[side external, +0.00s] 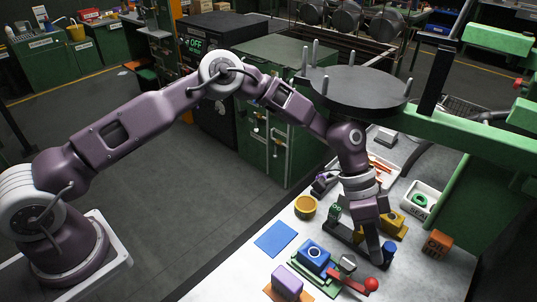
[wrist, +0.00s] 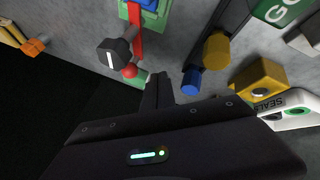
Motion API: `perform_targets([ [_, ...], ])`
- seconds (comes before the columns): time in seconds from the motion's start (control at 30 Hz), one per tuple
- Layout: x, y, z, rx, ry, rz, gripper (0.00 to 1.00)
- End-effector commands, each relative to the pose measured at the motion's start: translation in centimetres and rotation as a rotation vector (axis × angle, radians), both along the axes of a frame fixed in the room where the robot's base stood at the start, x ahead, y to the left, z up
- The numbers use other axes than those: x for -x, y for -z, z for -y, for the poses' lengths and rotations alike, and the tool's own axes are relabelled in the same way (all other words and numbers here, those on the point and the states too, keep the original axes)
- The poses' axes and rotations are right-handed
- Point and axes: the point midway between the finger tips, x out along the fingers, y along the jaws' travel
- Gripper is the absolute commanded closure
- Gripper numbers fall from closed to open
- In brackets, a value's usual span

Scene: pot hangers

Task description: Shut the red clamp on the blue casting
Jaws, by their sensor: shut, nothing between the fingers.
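The blue casting (side external: 313,257) sits on a green fixture near the front of the table. Only a little of the blue casting (wrist: 149,4) shows at the top edge of the wrist view. The red clamp (side external: 351,284) has an arm ending in a red ball, to the right of the casting. In the wrist view the red clamp arm (wrist: 136,45) runs down to its ball, beside a dark knob. My gripper (side external: 375,258) is shut and empty, pointing down behind the red ball and apart from it. Its fingers (wrist: 158,88) show in the wrist view.
A dark bar with a blue end (side external: 389,250) lies close to my gripper, with a yellow block (side external: 391,223) behind it. A purple block (side external: 287,281) stands at the front. A blue mat (side external: 273,239) lies to the left. An orange block (side external: 438,243) stands to the right.

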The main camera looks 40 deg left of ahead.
Motion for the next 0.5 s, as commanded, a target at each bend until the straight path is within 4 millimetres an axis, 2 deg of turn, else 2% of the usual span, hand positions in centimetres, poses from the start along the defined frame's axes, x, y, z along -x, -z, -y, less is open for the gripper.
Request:
perform_targets([
  [0.03, 0.0, -0.1, -0.9, -0.002, -0.073, -0.004, 1.0],
  [0.13, -0.4, -0.1, -2.9, -0.002, -0.128, -0.003, 1.0],
  [0.33, 0.3, -0.1, -5.0, -0.005, -0.479, 0.0, 1.0],
  [0.5, -1.5, -0.7, -8.1, 0.001, -0.5, -0.002, 1.0],
])
